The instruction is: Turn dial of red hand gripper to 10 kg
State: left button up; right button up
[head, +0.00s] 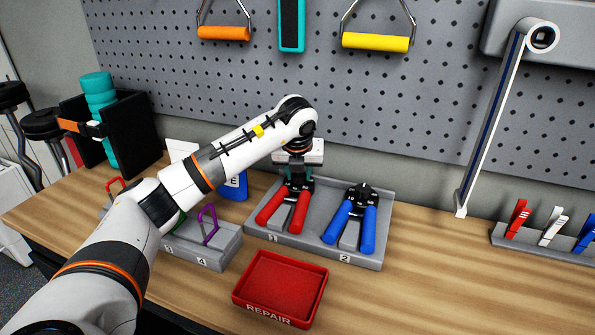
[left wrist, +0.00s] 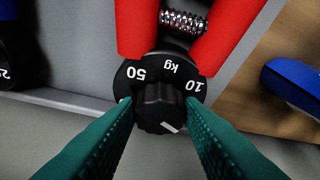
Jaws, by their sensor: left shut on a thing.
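The red hand gripper (head: 284,209) lies in slot 1 of a grey tray, its red handles toward me. In the left wrist view its red handles (left wrist: 228,32) are at the top and its black dial face (left wrist: 135,72) shows "50", "kg" and "10" upside down. The black knob (left wrist: 160,100) has a white mark (left wrist: 171,128) at its lower right edge, away from the "10". My left gripper (head: 299,176) reaches down over the dial end. Its teal fingers (left wrist: 158,112) are shut on the knob, one on each side. My right gripper is not in view.
The grey tray (head: 372,262) also holds a blue hand gripper (head: 350,217) in slot 2. A red REPAIR tray (head: 236,292) stands in front. Pegboard (head: 270,80) rises behind. Clips (head: 551,226) stand at right. Bare wood (head: 440,270) lies between.

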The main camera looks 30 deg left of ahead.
pick_arm(q)
jog(key=n, duration=0.2)
jog(key=n+g+y, duration=0.1)
jog(key=shift+w+d+n, duration=0.15)
jog(key=shift+n, duration=0.25)
jog(key=n, duration=0.1)
jog(key=n+g, duration=0.1)
jog(key=n, duration=0.1)
jog(key=shift+w+d+r+n+y, duration=0.1)
jog(key=shift+w+n+y, duration=0.05)
jog(key=shift+n+y, duration=0.2)
jog(key=n+g, duration=0.1)
jog(key=n, duration=0.2)
jog(key=n+g+p, duration=0.1)
jog(key=n, duration=0.2)
jog(key=shift+w+y, duration=0.2)
jog(key=shift+y, duration=0.05)
jog(key=shift+g, duration=0.3)
jog(key=o, duration=1)
jog(key=p+v, duration=0.3)
jog(key=v, duration=0.9)
